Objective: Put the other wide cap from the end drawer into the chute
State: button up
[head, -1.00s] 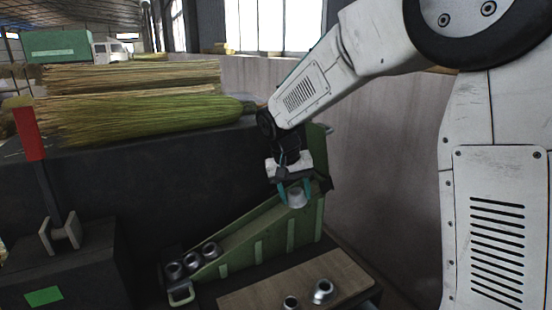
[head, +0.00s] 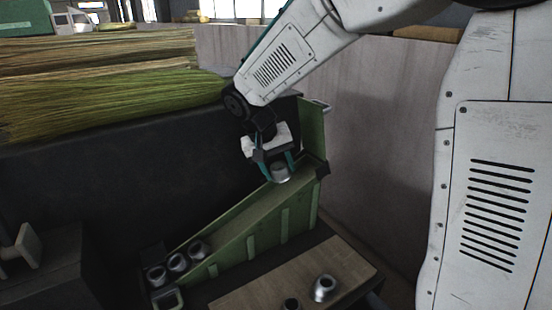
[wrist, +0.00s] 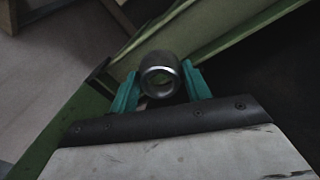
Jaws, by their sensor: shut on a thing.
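My gripper (head: 280,172) is shut on a silvery metal cap (head: 281,174), held at the upper end of the green sloping chute (head: 240,232). In the wrist view the cap (wrist: 160,75) sits between the teal fingers, its round opening towards the camera, with the green chute wall behind it. I cannot tell whether the cap touches the chute floor. Several similar caps (head: 177,262) sit in a row at the chute's low end. No drawer is clearly seen.
Broom heads of straw (head: 110,100) lie on the dark bench (head: 120,165) behind the chute. A pale wall (head: 365,130) stands to the right. The wooden board (head: 345,262) is mostly bare. A dark block (head: 45,270) stands at the lower left.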

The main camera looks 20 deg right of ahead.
aim_at(283, 193)
jog(key=shift+f, duration=2.2)
jog(key=o, duration=1)
notch_tip(283, 193, up, 8)
